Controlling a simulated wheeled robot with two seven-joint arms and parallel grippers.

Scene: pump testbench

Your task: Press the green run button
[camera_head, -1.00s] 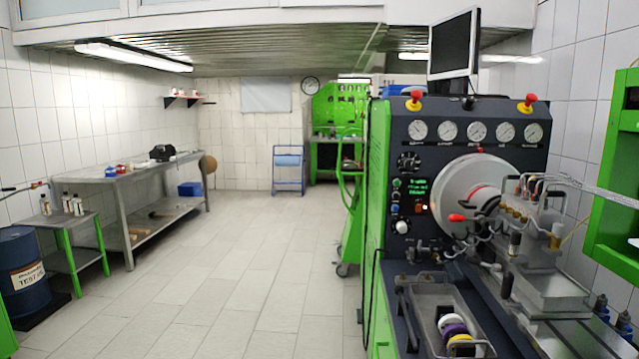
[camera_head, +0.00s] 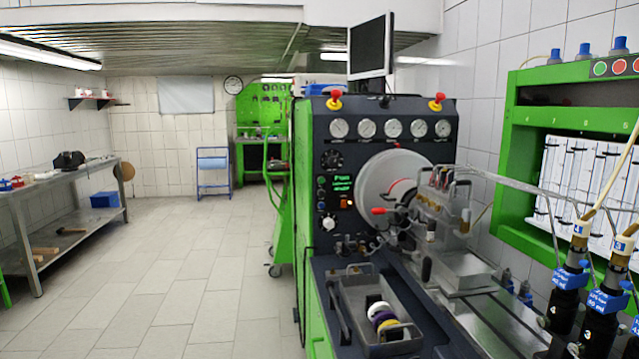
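The pump test bench (camera_head: 308,137) stands right of centre with a dark front panel. A column of small round buttons sits left of its big disc; the top one looks like a small green button (camera_head: 321,181). A bright green display (camera_head: 342,184) is just right of that column. Another round green button (camera_head: 600,69) is on the top edge of the green cabinet (camera_head: 520,140) at the far right, next to red ones. I cannot tell from labels which green button is the run button. Neither gripper shows in the head view.
A grey metal tray (camera_head: 349,298) with coloured rings is on the bench's front. Black injectors (camera_head: 566,300) with blue labels are at the lower right. A steel workbench (camera_head: 70,180) stands at the left wall. The tiled floor (camera_head: 190,270) between is clear.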

